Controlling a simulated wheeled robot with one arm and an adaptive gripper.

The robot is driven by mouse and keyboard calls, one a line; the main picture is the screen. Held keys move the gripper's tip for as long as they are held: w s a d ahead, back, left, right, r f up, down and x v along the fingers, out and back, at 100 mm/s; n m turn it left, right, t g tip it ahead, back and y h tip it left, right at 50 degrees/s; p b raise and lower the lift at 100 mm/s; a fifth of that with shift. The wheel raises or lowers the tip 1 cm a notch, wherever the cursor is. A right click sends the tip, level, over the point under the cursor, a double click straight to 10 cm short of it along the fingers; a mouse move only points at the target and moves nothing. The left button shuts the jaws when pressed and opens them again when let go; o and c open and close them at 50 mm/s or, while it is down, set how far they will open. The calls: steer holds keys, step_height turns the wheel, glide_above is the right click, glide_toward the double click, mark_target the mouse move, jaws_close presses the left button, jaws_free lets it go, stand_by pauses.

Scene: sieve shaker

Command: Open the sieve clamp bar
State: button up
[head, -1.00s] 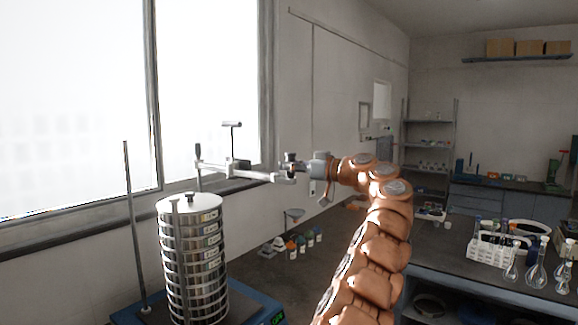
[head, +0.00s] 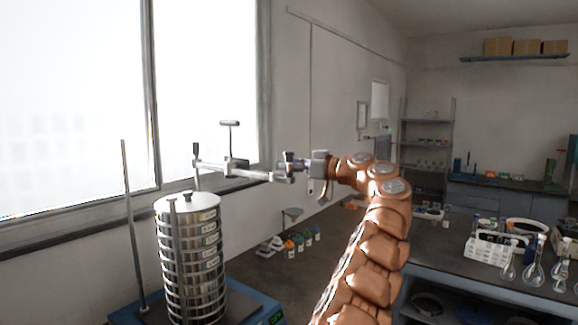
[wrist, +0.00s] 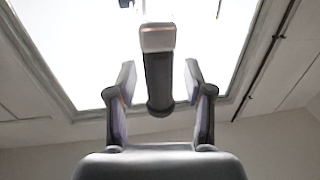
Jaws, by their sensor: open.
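The sieve clamp bar (head: 212,167) is a light metal bar held above and to the right of the sieve stack (head: 190,260), clear of its lid. Its left end is at the dark-topped rear rod (head: 196,152). A T-shaped handle (head: 230,123) stands up from it. My gripper (head: 277,175) is at the bar's right end. In the wrist view my gripper (wrist: 158,85) is open, with a dark grip with a pale end (wrist: 158,80) between its fingers and gaps on both sides.
A second upright rod (head: 130,215) stands left of the stack on the blue shaker base (head: 262,304). Small bottles (head: 300,240) stand on the bench behind. A window and wall are behind the bar. Glassware and a white rack (head: 488,250) are far right.

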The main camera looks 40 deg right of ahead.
steer(key=v, duration=1.2)
steer(key=shift+c, duration=0.2)
